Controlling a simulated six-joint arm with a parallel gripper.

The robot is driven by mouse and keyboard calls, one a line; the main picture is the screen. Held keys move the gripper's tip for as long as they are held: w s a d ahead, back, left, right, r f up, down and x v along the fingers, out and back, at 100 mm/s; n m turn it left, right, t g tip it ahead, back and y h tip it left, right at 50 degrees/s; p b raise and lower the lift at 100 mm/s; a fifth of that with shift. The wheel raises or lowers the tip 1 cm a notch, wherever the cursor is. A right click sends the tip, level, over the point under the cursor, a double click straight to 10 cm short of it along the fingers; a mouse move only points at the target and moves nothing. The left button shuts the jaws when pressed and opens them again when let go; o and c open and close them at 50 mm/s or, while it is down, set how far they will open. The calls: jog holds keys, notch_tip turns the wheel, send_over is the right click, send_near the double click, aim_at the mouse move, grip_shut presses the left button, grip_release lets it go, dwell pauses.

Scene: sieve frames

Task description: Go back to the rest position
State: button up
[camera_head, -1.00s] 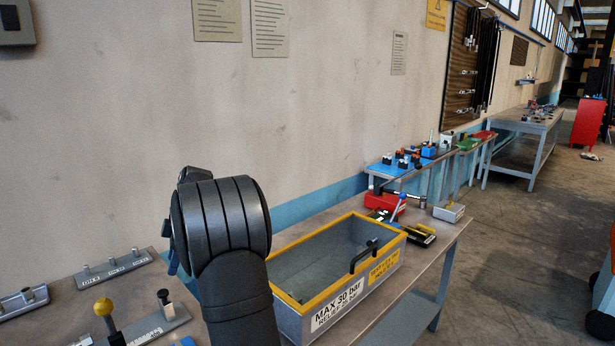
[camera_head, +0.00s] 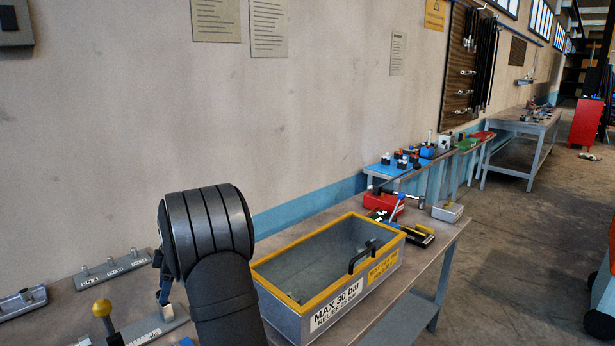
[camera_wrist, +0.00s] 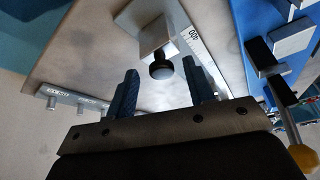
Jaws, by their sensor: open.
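My gripper (camera_wrist: 163,82) is open in the wrist view, its two blue fingers spread apart with nothing clasped. A round black knob on a grey square block (camera_wrist: 146,38) shows near the gap between the fingertips; I cannot tell its exact distance from them. The block stands by a metal plate with a scale (camera_wrist: 203,52). In the head view, my gripper (camera_head: 162,280) is mostly hidden behind my dark wrist, with a blue finger low over the marked plate (camera_head: 150,331) on the bench. The black knob is hidden there.
A yellow-rimmed grey bin (camera_head: 281,313) stands on the bench (camera_head: 425,263) right of my arm. A yellow ball-topped lever (camera_head: 102,308) and a pegged plate (camera_head: 113,269) are at left. Red and blue items lie beyond the bin. The wall runs behind.

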jog(key=v, duration=1.7)
jog(key=x, duration=1.7)
jog(key=s+a, duration=1.2)
jog(key=v, duration=1.6)
jog(key=shift+r, duration=0.3)
jog(key=shift+s, duration=0.1)
jog(key=o, duration=1.1)
jog(key=shift+o, duration=0.2)
jog(key=w+d+m+t, duration=0.4)
jog(key=d+m+t, duration=0.1)
jog(key=d+m, duration=0.7)
jog(key=w+a+f+m, duration=0.1)
jog(key=a+f, duration=0.3)
jog(key=f, duration=0.5)
jog(key=shift+w+f+m+h, duration=0.3)
jog(key=shift+w+f+h, duration=0.1)
jog(key=shift+w, duration=0.35)
